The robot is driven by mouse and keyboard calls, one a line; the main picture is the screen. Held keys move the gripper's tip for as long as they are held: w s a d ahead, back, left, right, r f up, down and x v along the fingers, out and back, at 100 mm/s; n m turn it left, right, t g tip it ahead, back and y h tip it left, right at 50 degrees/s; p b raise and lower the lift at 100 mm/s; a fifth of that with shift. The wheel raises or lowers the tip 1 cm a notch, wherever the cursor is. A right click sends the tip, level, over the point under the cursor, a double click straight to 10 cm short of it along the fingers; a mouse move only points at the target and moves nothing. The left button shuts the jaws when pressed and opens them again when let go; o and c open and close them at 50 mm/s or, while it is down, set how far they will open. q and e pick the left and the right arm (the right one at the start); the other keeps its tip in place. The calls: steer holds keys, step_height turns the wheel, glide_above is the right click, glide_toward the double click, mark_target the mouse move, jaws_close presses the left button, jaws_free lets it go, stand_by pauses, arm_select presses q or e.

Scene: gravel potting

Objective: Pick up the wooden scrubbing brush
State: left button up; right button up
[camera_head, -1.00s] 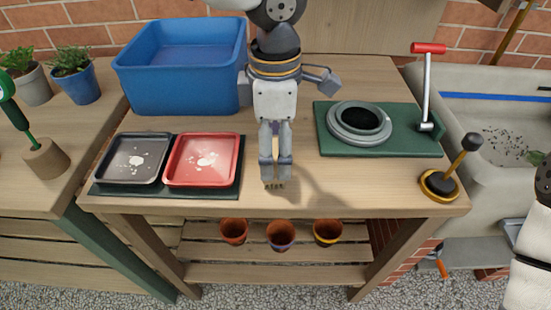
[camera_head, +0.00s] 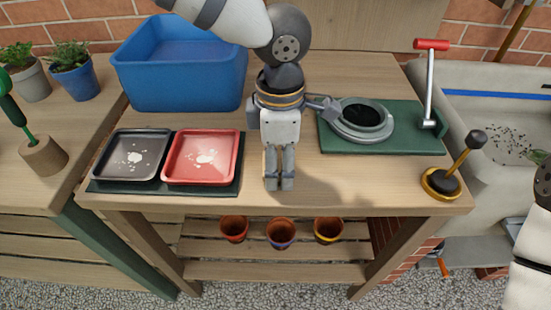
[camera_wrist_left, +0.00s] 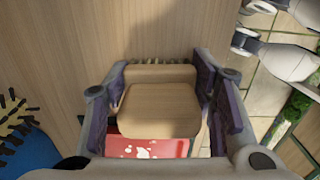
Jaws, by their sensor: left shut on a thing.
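My left gripper (camera_head: 279,183) points down over the front middle of the wooden bench, right of the red tray. It is shut on the wooden scrubbing brush (camera_wrist_left: 160,108). In the left wrist view the brush's tan wooden block sits between the two fingers (camera_wrist_left: 165,100), with pale bristles showing along its far edge. In the head view the gripper hides nearly all of the brush. I cannot tell exactly how high the brush is above the bench. My right gripper is out of view; only part of the right arm shows at the right edge.
A red tray (camera_head: 232,138) and a dark tray (camera_head: 164,140) lie left of the gripper. A blue crate (camera_head: 180,98) stands behind them. Right are a green-based press (camera_head: 328,140) with a red-handled lever and a black-knobbed tool (camera_head: 436,181). Several pots sit below.

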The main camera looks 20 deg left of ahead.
mark_target(280, 149)
arm_select(q)
step_height(280, 149, up, 3)
steer(key=shift+w+r, duration=0.1)
steer(key=s+d+r+p, duration=0.2)
steer(key=s+d+r, duration=0.6)
steer(key=s, duration=0.3)
steer(key=shift+d+r, duration=0.4)
steer(key=shift+r, duration=0.5)
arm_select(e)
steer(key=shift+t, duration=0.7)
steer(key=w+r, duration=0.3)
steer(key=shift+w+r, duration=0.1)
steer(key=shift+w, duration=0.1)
arm_select(q)
steer(key=shift+s, duration=0.1)
steer(key=o, duration=0.4)
steer(key=shift+c, duration=1.2)
